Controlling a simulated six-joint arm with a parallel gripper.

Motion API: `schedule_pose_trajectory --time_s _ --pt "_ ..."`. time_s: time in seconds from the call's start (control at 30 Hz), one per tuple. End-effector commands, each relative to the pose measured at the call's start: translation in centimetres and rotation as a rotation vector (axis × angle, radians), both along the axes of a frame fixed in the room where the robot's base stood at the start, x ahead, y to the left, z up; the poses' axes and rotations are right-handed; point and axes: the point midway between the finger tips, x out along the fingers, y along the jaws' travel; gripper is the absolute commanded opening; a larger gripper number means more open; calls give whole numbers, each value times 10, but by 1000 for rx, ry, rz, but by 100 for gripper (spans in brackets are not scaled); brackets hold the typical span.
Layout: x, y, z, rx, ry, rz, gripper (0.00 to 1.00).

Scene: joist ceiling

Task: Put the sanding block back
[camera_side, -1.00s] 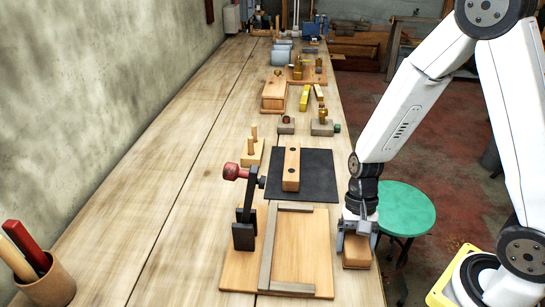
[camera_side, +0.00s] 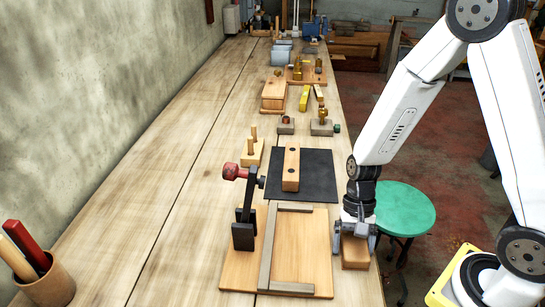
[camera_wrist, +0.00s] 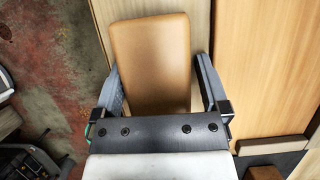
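A tan, round-edged block (camera_side: 355,257), which I take to be the sanding block, lies on the bench near its right edge, just right of the jig board. My gripper (camera_side: 354,237) points down over it. In the wrist view, the block (camera_wrist: 150,62) lies between the two fingers of my gripper (camera_wrist: 160,88). The fingers are spread, with a visible gap between the block and the right finger. The near end of the block is hidden behind the gripper body.
The wooden jig board (camera_side: 302,250) with a red-knobbed clamp (camera_side: 240,205) stands close left of my gripper. Behind it, a drilled wooden block (camera_side: 291,168) lies on a black mat (camera_side: 318,177). A green stool (camera_side: 404,208) stands beyond the bench edge. The left bench is mostly clear.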

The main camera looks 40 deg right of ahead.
Motion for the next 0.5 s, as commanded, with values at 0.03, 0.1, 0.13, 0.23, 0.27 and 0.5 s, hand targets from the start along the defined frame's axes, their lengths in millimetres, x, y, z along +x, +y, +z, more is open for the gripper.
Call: schedule_pose_trajectory --time_s 0.03,0.1,0.13,0.23,0.27,0.5 --pt "-6 -2 -8 -11 7 4 100" --pt "-7 -2 -8 -11 8 5 100" --pt "-7 -2 -8 -11 8 5 100" --pt "-7 -2 -8 -11 8 7 100" --pt "-7 -2 -8 -12 7 7 100" --pt "-7 -3 -5 -12 6 9 100"
